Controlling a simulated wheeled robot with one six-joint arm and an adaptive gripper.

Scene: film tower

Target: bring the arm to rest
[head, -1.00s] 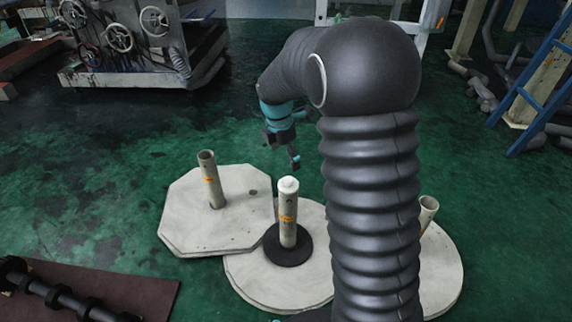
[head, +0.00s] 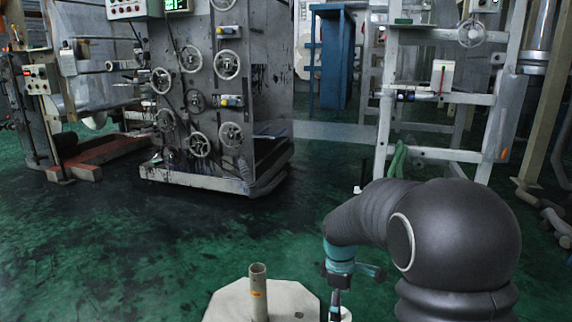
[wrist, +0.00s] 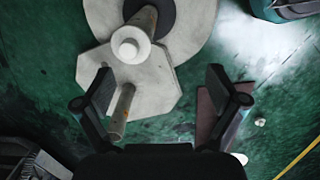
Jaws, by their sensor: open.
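My arm (head: 455,235) is bent at the lower right of the head view, with its black sleeve and teal wrist. My gripper hangs below the teal wrist in the head view, partly cut off by the lower edge. In the wrist view my gripper (wrist: 165,92) is open, its two black fingers wide apart with nothing held between them. Beyond the fingers, below, a white-capped post (wrist: 131,44) with a black ring stands on a round pale plate (wrist: 200,22).
A bare post (head: 258,290) stands on a pale octagonal plate (head: 222,304); it also shows in the wrist view (wrist: 121,112). A grey machine with handwheels (head: 215,100) stands behind left, a white frame (head: 440,155) behind right. The green floor (head: 110,250) at left is clear.

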